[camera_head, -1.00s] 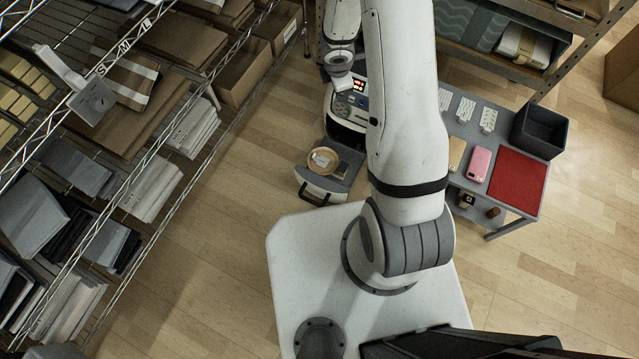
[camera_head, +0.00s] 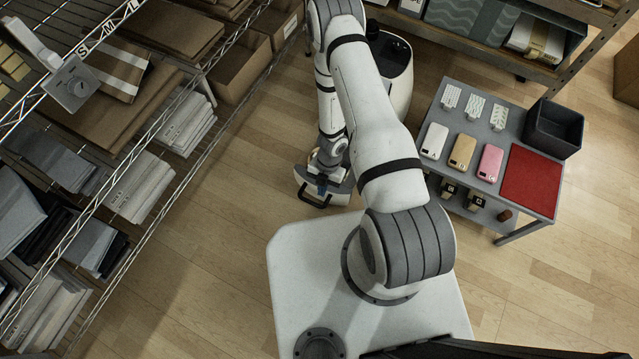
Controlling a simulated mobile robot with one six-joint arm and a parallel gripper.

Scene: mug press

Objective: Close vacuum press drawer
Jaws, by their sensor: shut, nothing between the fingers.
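The vacuum press (camera_head: 399,92) has a rounded white body with a dark top and stands at upper centre, partly hidden behind my arm. My arm and gripper hide most of the drawer's inside.
A grey side table (camera_head: 455,98) at right holds phone cases, a red mat (camera_head: 531,182) and a dark bin (camera_head: 553,128). A wire shelf (camera_head: 150,150) with boxes and packets fills the left. Wooden floor lies clear between the shelf and the drawer.

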